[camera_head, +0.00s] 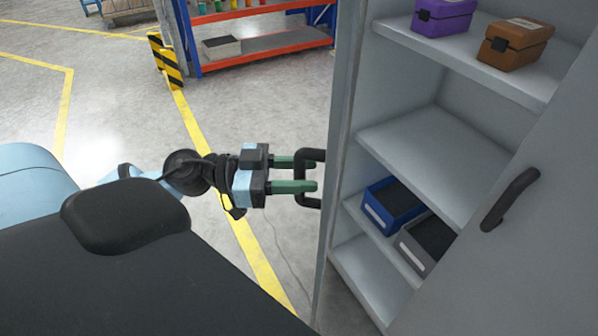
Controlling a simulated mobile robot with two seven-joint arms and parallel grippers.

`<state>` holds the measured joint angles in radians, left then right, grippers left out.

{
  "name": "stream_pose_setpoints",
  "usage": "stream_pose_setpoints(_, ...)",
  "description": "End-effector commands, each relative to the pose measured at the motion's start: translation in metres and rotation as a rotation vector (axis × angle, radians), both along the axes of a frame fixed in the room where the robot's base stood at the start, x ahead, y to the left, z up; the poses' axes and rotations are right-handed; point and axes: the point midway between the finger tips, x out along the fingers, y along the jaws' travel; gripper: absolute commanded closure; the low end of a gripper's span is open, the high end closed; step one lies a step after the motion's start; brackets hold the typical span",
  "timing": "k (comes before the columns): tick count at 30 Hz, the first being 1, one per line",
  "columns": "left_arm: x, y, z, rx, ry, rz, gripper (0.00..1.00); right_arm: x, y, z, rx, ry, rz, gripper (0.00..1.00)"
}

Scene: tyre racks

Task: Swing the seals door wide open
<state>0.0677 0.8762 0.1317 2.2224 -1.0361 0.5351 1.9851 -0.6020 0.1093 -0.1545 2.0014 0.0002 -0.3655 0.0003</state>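A grey cabinet stands at the right with two doors. Its left door (340,130) is swung out and shows nearly edge-on, with a black loop handle (308,152) on its left face. The right door (480,285) has a black bar handle (510,199) and covers the cabinet's lower right. I see no label telling which is the seals door. My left gripper (316,175) is at the left door's handle, its two green fingers apart and overlapping the loop. A gap shows between them; whether they touch the handle I cannot tell. My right gripper is not in view.
Cabinet shelves (425,160) hold a purple case (443,17), a brown case (515,44), a blue bin (392,206) and a grey bin (426,243). An orange-blue rack (265,52) and a striped post guard (166,62) stand behind. The floor left of the door is clear.

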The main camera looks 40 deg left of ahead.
Motion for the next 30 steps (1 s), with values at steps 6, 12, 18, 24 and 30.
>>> stream_pose_setpoints(6,0.000,0.000,0.000,0.000,0.000,0.000,0.80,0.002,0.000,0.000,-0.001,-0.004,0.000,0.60)
stream_pose_setpoints(12,0.000,0.000,0.000,0.000,0.000,0.000,1.00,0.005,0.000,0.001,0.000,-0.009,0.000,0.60)
stream_pose_setpoints(18,0.000,0.000,0.000,0.000,0.000,-0.001,1.00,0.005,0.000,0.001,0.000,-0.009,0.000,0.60)
stream_pose_setpoints(24,-0.002,0.005,-0.001,0.000,0.001,-0.013,1.00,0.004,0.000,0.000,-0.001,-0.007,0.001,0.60)
stream_pose_setpoints(30,-0.006,0.017,-0.001,0.001,0.002,-0.053,1.00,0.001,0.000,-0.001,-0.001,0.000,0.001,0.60)
